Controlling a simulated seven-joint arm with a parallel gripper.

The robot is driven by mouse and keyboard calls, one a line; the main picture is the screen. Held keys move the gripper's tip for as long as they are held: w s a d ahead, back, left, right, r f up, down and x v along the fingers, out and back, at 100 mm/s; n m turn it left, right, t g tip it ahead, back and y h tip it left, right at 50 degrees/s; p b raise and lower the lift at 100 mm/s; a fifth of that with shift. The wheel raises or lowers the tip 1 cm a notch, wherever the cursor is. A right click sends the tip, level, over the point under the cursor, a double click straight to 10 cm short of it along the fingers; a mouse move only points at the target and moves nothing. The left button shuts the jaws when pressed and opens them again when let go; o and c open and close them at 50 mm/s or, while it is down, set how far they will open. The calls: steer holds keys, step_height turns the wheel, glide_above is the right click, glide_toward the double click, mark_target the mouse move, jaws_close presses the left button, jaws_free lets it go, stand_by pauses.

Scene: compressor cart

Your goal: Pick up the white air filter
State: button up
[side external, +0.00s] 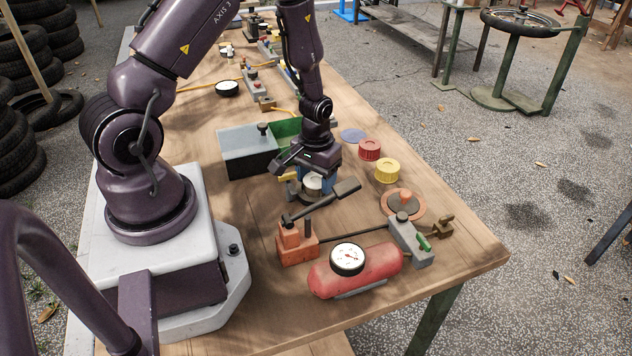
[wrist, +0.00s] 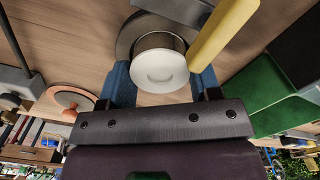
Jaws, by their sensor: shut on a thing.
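The white air filter (side external: 313,182) is a short pale cylinder, low over the wooden bench just behind the orange block with the dark lever. In the wrist view its round white end (wrist: 160,66) faces the camera. My gripper (side external: 310,186) points down with its blue fingers on either side of the filter. In the wrist view my gripper (wrist: 164,78) is shut on the filter, one blue finger at each side. A dark grey ring shape shows behind the filter there. I cannot tell whether the filter touches the bench.
A grey-lidded green box (side external: 248,152) stands close left. A yellow bar (wrist: 224,32) lies near the filter. The orange lever block (side external: 297,245) and red tank with gauge (side external: 355,272) are in front. Red (side external: 370,149) and yellow (side external: 387,170) caps sit right. The right front bench corner is clear.

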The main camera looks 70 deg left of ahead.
mark_target(314, 178)
steer(key=shift+r, duration=0.1)
step_height(314, 178, up, 9)
steer(key=shift+f, duration=0.1)
steer(key=shift+s+a, duration=0.15)
steer(key=shift+a, duration=0.15)
steer(key=w+a+r, duration=0.3)
steer(key=w+a, duration=0.3)
steer(key=a, duration=0.4)
steer(key=w+a+f, duration=0.2)
steer(key=w, duration=0.1)
steer(key=w+a+f, duration=0.2)
steer(key=w+f, duration=0.1)
steer(key=w, duration=0.1)
steer(key=w+a+f, duration=0.2)
steer(key=w+f, duration=0.1)
steer(key=w, duration=0.1)
steer(key=shift+a+f, duration=0.2)
steer(key=shift+a, duration=0.05)
steer(key=shift+w+a+f, duration=0.1)
steer(key=shift+w+f, duration=0.15)
steer(key=shift+f, duration=0.1)
steer(key=shift+w+a+f, duration=0.1)
steer(key=shift+w+f, duration=0.05)
steer(key=shift+f, duration=1.5)
